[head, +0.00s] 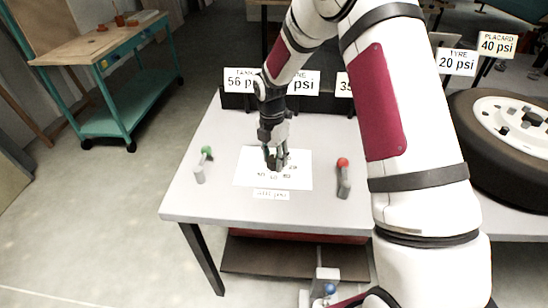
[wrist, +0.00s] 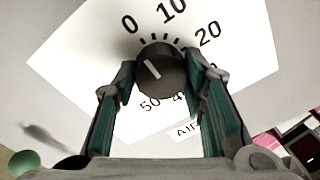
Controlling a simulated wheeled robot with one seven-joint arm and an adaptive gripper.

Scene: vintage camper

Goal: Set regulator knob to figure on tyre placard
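The dark round regulator knob (wrist: 162,72) sits on a white dial sheet (head: 243,178) on the grey bench. Its white pointer line slants to the upper left, towards the 0. In the wrist view, 10 and 20 are readable at the top and right, 50 at lower left; part of the scale is hidden by my right finger. My gripper (wrist: 160,74) points down with one finger on each side of the knob. The fingertips are very close to its sides; I cannot tell whether they touch. The placard sign (head: 497,45) reads 40 psi, at the upper right.
A tyre sign (head: 457,62) reads 20 psi, above a tyre (head: 505,135). A tank sign (head: 240,80) reads 56 psi, partly hidden. A green-tipped lever (head: 203,165) stands left of the dial and a red-tipped lever (head: 343,178) right of it.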

